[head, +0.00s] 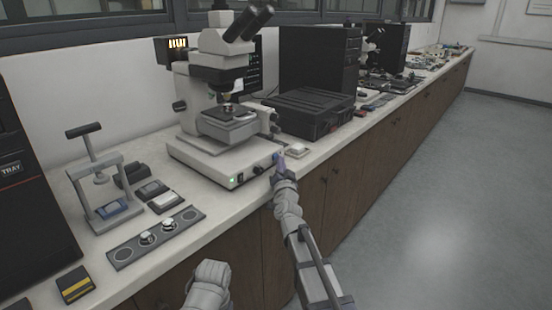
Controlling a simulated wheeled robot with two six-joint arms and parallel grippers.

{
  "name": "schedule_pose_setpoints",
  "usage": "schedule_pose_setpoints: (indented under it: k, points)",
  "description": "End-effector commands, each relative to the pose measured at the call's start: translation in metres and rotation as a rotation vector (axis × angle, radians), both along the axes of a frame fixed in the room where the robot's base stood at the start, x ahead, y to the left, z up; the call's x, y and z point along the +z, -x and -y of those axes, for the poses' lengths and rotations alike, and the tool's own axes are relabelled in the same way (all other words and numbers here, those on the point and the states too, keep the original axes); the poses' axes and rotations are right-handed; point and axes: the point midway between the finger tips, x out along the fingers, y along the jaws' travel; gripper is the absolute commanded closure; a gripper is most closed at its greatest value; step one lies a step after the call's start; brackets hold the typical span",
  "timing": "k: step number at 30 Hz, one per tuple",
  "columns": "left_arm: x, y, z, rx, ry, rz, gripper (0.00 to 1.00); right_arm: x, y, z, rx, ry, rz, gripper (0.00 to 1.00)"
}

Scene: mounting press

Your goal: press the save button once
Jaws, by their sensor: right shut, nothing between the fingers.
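A small pale box (298,149) lies on the bench just right of the microscope base; it may carry the save button, but no label is readable. The microscope (218,85) stands on a wide white base with a green light and a dark knob on its front face. My right gripper (279,156) is shut and empty at the right end of this base, just left of the pale box. I cannot tell whether its fingertips touch anything. Part of my left arm shows at the bottom; its gripper is not visible.
A mounting press (98,180) stands on the left of the bench, with a dark strip holding round mounts (157,238) in front. A black case (308,112) sits right of the microscope. The floor to the right is clear.

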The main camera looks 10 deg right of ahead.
Motion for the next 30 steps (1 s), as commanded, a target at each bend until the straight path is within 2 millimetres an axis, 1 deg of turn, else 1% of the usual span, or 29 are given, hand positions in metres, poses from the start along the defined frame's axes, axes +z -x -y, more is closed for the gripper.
schedule_pose_setpoints:
  k: [1, 10, 24, 30]
  points:
    - [0.001, 0.000, 0.000, 0.000, 0.000, 0.000, 0.06, 0.002, -0.006, -0.001, 0.000, -0.013, 0.008, 1.00]
    - [0.001, 0.000, 0.000, 0.000, 0.000, 0.000, 0.06, 0.002, -0.002, 0.001, -0.001, -0.012, 0.008, 1.00]
    - [0.000, 0.000, 0.000, 0.000, 0.000, 0.000, 0.06, 0.000, 0.037, 0.028, -0.003, -0.004, 0.004, 1.00]
    - [0.000, 0.000, 0.000, 0.000, 0.000, 0.000, 0.06, 0.000, 0.043, 0.033, -0.002, -0.004, 0.002, 1.00]
